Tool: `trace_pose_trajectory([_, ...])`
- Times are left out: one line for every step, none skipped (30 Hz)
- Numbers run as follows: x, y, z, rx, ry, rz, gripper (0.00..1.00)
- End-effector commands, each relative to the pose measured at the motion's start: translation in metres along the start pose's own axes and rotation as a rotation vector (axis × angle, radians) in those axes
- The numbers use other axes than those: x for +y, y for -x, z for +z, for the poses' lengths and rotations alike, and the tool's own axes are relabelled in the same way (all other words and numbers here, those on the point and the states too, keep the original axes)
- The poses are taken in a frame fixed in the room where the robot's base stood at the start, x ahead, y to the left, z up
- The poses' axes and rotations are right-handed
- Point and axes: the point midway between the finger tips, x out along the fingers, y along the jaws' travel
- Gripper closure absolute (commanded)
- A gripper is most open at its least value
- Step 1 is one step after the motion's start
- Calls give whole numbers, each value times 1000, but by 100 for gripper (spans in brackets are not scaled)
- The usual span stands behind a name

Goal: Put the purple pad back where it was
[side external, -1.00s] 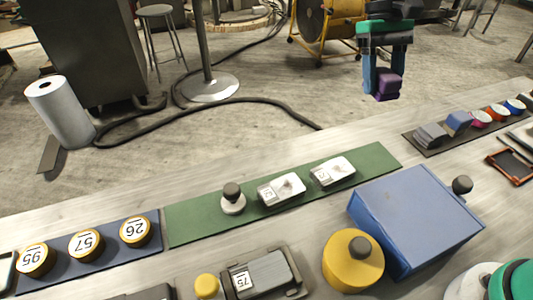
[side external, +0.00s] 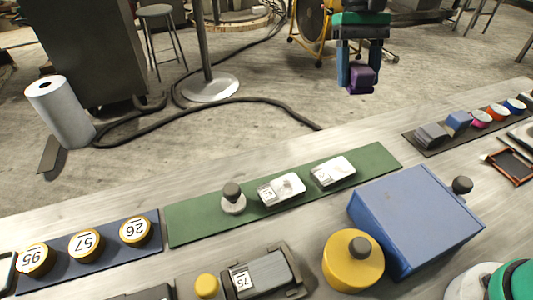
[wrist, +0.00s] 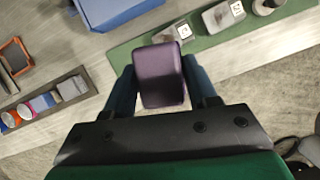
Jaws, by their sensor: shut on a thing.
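The purple pad (side external: 361,78) is a small dark purple block. My gripper (side external: 358,82) is shut on it and holds it in the air, above and beyond the far edge of the table. In the wrist view the purple pad (wrist: 161,76) sits between the two blue fingers of my gripper (wrist: 162,85). A dark strip (side external: 433,151) at the right of the table carries grey and blue blocks and several small coloured round pieces; it also shows at the left of the wrist view (wrist: 87,87).
A green mat (side external: 200,218) bears two white-grey devices and a dark-knobbed stamp (side external: 233,198). A blue box (side external: 415,220) and a yellow round container (side external: 352,262) stand in front. A blue mat (side external: 92,267) with numbered discs lies at left. An orange-rimmed tray (side external: 511,166) lies at right.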

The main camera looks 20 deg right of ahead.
Motion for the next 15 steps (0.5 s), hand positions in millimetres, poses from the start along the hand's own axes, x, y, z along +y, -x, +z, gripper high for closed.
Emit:
trace_pose_trajectory([-21, 0, -1, -1, -61, -27, 100])
trace_pose_trajectory([-33, 1, -1, -1, -111, -49, 100])
trace_pose_trajectory([-51, 1, 0, -1, -180, -79, 100])
trace_pose_trajectory([-64, 1, 2, -2, -234, -102, 100])
trace_pose_trajectory([-78, 1, 4, -3, -287, -124, 100])
trace_pose_trajectory([-95, 1, 7, -3, -360, -155, 100])
trace_pose_trajectory([-108, 1, 10, -3, -415, -178, 100])
trace_pose_trajectory([-122, 1, 13, -3, -469, -202, 100])
trace_pose_trajectory([-139, 0, 19, -4, -544, -233, 100])
trace_pose_trajectory([-152, 0, 23, -4, -598, -255, 100])
trace_pose_trajectory([-165, -1, 28, -4, -653, -279, 100])
trace_pose_trajectory([-182, -2, 35, -5, -725, -310, 100])
trace_pose_trajectory([-194, -2, 41, -4, -777, -332, 100])
trace_pose_trajectory([-205, -3, 47, -3, -827, -353, 100])
trace_pose_trajectory([-219, -4, 55, -4, -892, -379, 100])
